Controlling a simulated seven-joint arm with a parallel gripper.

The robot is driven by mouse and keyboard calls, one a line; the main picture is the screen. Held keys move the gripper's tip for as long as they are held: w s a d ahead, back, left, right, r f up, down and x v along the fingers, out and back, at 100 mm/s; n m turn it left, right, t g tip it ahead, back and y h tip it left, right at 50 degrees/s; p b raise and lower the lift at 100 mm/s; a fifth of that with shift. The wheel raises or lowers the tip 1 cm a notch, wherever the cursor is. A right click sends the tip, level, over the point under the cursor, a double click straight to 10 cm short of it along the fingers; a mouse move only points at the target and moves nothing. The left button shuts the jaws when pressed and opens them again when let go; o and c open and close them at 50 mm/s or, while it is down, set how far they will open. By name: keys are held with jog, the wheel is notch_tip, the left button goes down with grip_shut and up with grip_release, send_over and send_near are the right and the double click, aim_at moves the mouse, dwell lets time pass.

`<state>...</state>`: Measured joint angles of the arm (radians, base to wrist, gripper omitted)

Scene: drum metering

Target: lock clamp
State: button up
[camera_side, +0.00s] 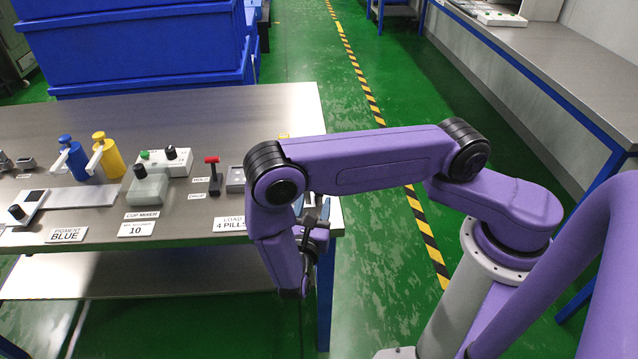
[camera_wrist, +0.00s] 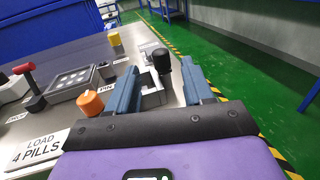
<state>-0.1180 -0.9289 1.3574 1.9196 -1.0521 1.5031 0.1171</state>
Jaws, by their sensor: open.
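My gripper (camera_wrist: 160,67) is open in the wrist view, with its two blue fingers apart and nothing held. Between the fingers is a small grey metal fixture (camera_wrist: 152,88) with a black-knobbed handle (camera_wrist: 162,60) standing up; it looks like the clamp. In the side view, my gripper (camera_side: 311,228) hangs by the table's right edge, partly behind my arm, and the clamp is hidden there.
An orange knob (camera_wrist: 90,103) stands just left of the left finger. Further left are a tray with round pockets (camera_wrist: 75,83) and a red-handled lever (camera_wrist: 24,70). A yellow block (camera_wrist: 115,39) sits beyond. The table (camera_side: 282,118) ends at the right, with green floor beyond.

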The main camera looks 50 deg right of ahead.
jog(key=x, duration=0.7)
jog(key=shift+w+d, duration=0.2)
jog(key=shift+d, duration=0.1)
jog(key=c, duration=0.9)
jog(key=shift+c, duration=0.2)
jog(key=shift+n+t+y, duration=0.3)
jog(key=shift+t, duration=0.1)
jog(key=n+t+y, duration=0.6)
jog(key=y, duration=0.1)
jog(key=shift+s+n+t, duration=0.1)
jog(key=shift+n+t, duration=0.2)
jog(key=shift+n+t+y, duration=0.35)
jog(key=shift+n+y, duration=0.5)
jog(key=shift+y, duration=0.6)
jog(key=shift+n+t+y, duration=0.35)
jog(key=shift+n+y, duration=0.5)
jog(key=shift+y, duration=0.6)
jog(key=shift+a+n+y, duration=0.1)
jog(key=shift+n+y, duration=1.4)
jog(key=shift+y, duration=0.9)
